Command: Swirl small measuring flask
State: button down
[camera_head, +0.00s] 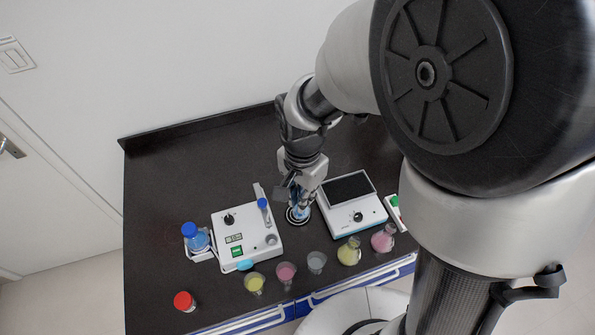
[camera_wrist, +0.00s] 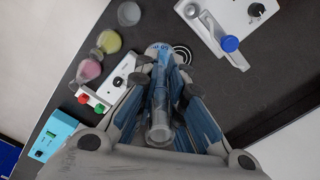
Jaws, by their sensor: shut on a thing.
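A small clear measuring flask (camera_wrist: 159,128) with bluish contents stands between my gripper's fingers in the wrist view, its round mouth towards the camera. My gripper (camera_wrist: 162,75) is shut on it, with a finger on each side. In the head view my gripper (camera_head: 300,194) points down at the table between two white devices. The held flask (camera_head: 299,211) shows there only as a small bluish patch above or at a dark ringed disc (camera_head: 291,221). I cannot tell whether its base touches the disc.
A white device with a blue-capped tube (camera_head: 230,222) stands left. A white device with a black plate (camera_head: 349,190) stands close right. Several beakers and flasks of coloured liquid (camera_head: 286,273) line the front. A red-capped item (camera_head: 184,301) lies front left. The back of the black table (camera_head: 190,170) is clear.

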jog(key=shift+s+d, duration=0.25)
jog(key=shift+s, duration=0.1)
jog(key=w+d, duration=0.3)
jog(key=d, duration=0.2)
jog(key=a, duration=0.2)
jog(key=s+a, duration=0.1)
jog(key=a, duration=0.3)
jog(key=shift+s+b, duration=0.25)
jog(key=shift+b, duration=0.1)
jog(key=shift+s+d, duration=0.3)
jog(key=shift+s, duration=0.2)
jog(key=shift+s+d, duration=0.25)
jog(key=shift+s, duration=0.2)
jog(key=w+d, duration=0.4)
jog(key=shift+w, duration=0.4)
